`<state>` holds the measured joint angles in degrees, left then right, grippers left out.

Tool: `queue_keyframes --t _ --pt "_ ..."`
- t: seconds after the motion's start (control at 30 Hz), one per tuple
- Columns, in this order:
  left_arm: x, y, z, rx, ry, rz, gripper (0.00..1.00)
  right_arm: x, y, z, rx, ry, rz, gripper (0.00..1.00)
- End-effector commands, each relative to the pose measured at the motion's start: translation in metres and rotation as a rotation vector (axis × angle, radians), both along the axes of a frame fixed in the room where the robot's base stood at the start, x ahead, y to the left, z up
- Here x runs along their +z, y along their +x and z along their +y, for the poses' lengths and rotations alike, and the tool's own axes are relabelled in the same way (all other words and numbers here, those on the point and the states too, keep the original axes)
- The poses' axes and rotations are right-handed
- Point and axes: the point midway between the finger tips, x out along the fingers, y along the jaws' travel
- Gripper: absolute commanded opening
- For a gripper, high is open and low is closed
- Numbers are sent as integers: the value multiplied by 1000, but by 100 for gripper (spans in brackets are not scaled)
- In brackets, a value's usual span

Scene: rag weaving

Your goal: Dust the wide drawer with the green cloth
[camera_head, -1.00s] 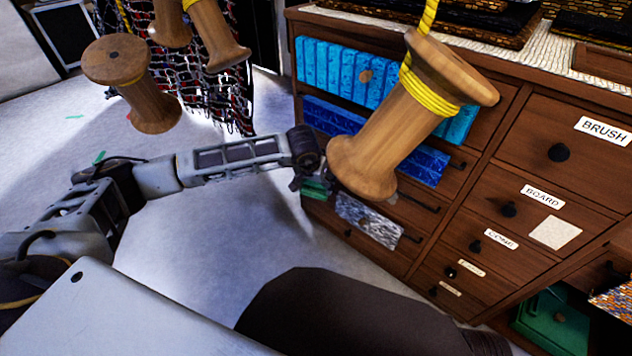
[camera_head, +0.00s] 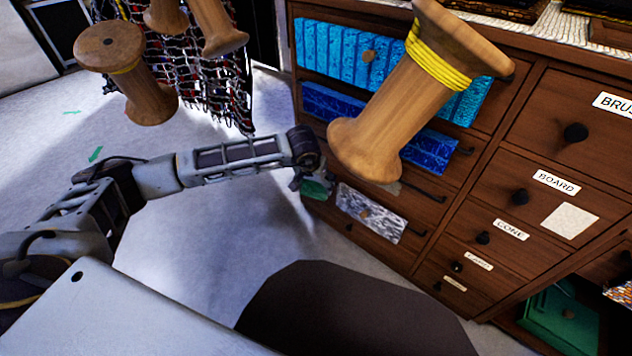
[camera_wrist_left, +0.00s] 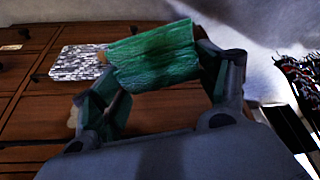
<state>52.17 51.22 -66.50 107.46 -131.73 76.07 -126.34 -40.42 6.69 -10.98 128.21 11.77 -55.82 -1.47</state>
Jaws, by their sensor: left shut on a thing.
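The green cloth (camera_wrist_left: 152,54) lies across the fingers of my left gripper (camera_wrist_left: 165,95) in the left wrist view, and the gripper is shut on it. In the head view a bit of the cloth (camera_head: 313,189) shows under my left gripper (camera_head: 318,178), at the left edge of the brown chest. The chest's left column has wide drawers, one with a grey-and-white patch (camera_head: 371,212); that patch also shows in the left wrist view (camera_wrist_left: 78,61). A large wooden spool hides part of these fronts. I cannot tell whether the cloth touches wood. My right gripper is not in view.
The large spool (camera_head: 405,95) with yellow cord hangs in front of the chest. Smaller spools (camera_head: 128,75) and a dark net (camera_head: 215,85) hang at the upper left. Labelled drawers (camera_head: 520,190) fill the chest's right side. The pale floor (camera_head: 215,255) is clear.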

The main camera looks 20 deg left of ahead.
Motion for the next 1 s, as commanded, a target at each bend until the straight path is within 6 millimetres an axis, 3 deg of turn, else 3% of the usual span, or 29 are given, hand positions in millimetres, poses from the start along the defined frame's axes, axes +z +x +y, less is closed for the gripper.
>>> queue_keyframes --t 0.23,0.57,1.0 --pt "-10 0 1 1 1 -1 48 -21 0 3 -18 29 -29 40" --pt "-9 1 37 45 32 0 48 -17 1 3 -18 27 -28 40" --pt "-16 -1 35 183 66 6 48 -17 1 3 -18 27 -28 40"
